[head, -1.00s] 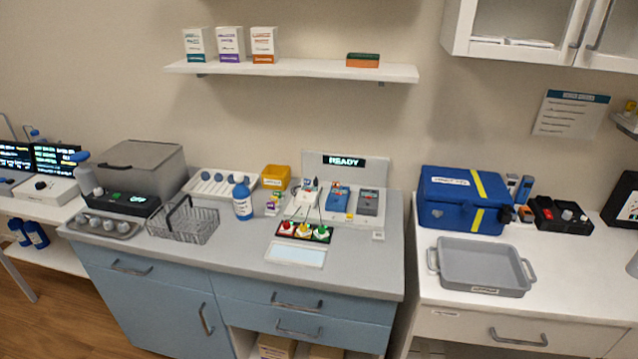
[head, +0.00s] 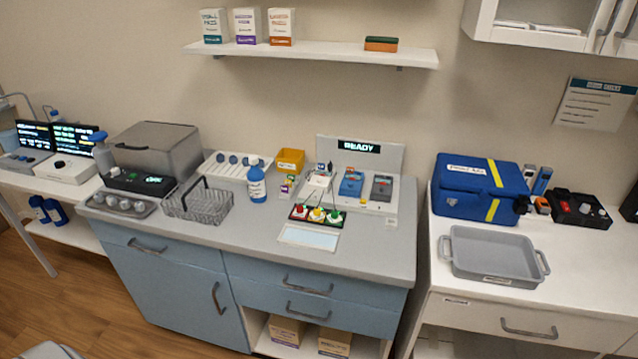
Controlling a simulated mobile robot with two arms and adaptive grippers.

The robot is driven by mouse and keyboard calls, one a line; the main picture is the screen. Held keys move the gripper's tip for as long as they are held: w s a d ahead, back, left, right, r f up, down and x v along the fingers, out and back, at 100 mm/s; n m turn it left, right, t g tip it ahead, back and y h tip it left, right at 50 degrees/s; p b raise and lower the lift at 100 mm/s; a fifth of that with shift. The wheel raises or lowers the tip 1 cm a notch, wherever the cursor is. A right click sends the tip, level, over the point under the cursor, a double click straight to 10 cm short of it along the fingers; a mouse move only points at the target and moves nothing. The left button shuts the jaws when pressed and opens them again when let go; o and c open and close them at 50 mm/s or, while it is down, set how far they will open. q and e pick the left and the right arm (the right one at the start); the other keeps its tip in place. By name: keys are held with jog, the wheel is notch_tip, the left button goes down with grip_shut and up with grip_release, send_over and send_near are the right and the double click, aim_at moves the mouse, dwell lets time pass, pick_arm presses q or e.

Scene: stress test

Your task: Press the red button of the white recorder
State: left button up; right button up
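A small white device (head: 319,181), which looks like the white recorder, sits at the left end of a pale dock on the grey counter. A blue device (head: 351,184) and a dark grey device (head: 381,188) sit to its right on the dock. The dock's upright back panel has a display (head: 359,147) reading "READY". I cannot make out a red button on the white device at this size. Neither of my grippers is in view.
In front of the dock is a black tray with red (head: 300,210), yellow and green knobs. A blue-labelled bottle (head: 257,182), wire basket (head: 197,204) and yellow bin (head: 290,160) stand left. A grey tray (head: 494,258) and blue case (head: 480,187) are on the right counter.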

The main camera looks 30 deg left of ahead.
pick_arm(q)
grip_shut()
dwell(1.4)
